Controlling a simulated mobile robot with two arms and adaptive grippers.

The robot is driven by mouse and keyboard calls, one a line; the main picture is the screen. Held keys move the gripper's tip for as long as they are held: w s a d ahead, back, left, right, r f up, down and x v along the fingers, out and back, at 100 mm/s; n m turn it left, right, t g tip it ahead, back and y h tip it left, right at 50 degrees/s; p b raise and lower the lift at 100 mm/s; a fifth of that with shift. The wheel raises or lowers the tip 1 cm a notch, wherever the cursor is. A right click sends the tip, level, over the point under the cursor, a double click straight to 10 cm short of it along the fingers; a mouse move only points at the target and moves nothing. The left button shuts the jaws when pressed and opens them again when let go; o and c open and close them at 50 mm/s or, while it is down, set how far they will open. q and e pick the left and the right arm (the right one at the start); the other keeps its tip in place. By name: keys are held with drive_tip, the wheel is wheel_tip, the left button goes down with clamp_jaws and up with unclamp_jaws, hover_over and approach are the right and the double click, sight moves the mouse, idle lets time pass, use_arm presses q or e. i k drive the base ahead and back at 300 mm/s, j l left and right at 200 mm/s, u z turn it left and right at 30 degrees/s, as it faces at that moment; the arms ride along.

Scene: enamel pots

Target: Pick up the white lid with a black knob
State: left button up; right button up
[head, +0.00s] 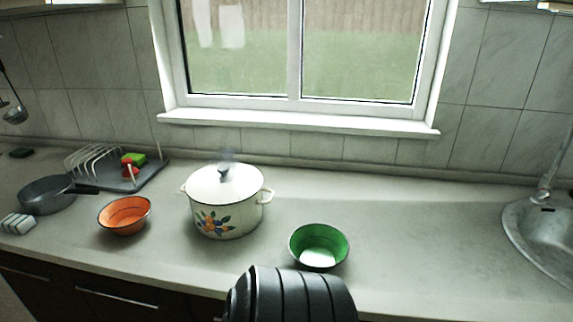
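The white lid (207,187) with a black knob (223,172) sits on a white enamel pot (227,219) with a painted flower pattern and side handles. A faint wisp, like steam, shows above the knob. The pot stands on the counter left of the middle of the head view. A dark ribbed shape at the bottom edge looks like part of my own body. Neither gripper can be made out in this view.
An orange bowl (124,214) stands left of the pot and a green bowl (319,247) to its right. A grey pan (47,195) and a dish rack (120,174) are at the left. A sink (541,235) is at the right. Clear counter (425,235) lies between green bowl and sink.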

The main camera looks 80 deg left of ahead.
sight(198, 188)
drive_tip(key=u, duration=3.15)
drive_tip(key=k+j, duration=0.1)
drive_tip(key=k+u, duration=0.05)
drive_tip(key=k, duration=0.05)
